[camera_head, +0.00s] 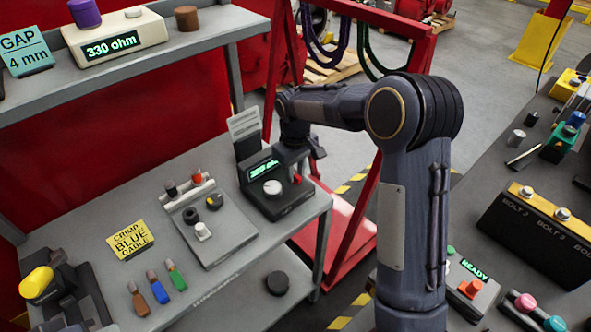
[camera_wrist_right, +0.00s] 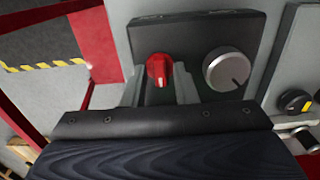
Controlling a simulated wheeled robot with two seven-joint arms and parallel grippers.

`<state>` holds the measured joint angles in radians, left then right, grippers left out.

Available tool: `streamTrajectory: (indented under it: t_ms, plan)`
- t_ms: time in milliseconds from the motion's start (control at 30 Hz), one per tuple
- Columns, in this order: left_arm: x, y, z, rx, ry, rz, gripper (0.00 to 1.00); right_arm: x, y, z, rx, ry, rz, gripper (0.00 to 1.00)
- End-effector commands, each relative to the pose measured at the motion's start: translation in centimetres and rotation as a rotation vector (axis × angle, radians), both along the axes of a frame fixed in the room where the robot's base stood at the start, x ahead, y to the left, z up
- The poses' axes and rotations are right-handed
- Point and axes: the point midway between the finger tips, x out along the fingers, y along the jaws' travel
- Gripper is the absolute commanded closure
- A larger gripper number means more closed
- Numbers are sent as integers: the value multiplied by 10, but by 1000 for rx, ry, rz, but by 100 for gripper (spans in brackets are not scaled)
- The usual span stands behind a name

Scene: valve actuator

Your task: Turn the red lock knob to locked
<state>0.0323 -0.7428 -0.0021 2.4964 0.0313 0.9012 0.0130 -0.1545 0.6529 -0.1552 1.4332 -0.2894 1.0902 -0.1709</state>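The red lock knob (camera_wrist_right: 159,68) sits on a dark box beside a larger silver knob (camera_wrist_right: 226,69) in the right wrist view. A white mark on the red knob points toward my gripper. My right gripper (camera_wrist_right: 160,90) is open, with one finger on each side of the red knob and small gaps visible. In the head view the red knob (camera_head: 297,180) shows partly beneath my right gripper (camera_head: 305,160). My left gripper is not in view.
A grey panel (camera_head: 232,243) with small knobs stands left of the box on the workbench. A yellow card (camera_head: 130,240) and several coloured connectors lie farther left. A black puck (camera_head: 277,283) lies on a lower surface. A red frame (camera_head: 345,235) stands behind my arm.

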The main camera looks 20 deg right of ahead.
Motion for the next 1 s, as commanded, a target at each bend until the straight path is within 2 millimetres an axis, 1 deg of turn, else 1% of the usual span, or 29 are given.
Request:
streamTrajectory:
  t_ms: [33, 167, 200, 467, 667, 867, 1000]
  plan:
    - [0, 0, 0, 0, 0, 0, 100, 0, 0, 0, 0, 0, 0, 81]
    - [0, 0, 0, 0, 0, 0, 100, 0, 0, 0, 0, 0, 0, 98]
    - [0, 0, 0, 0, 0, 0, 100, 0, 0, 0, 0, -1, 0, 100]
    - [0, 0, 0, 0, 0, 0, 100, 0, 0, 1, 0, -1, -11, 100]
    - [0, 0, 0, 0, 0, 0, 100, 0, 0, 1, -1, -1, -77, 100]
    - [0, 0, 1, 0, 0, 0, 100, 0, 0, 1, 0, -1, -217, 100]
    - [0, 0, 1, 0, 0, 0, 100, 0, 0, 1, -1, -1, -345, 100]
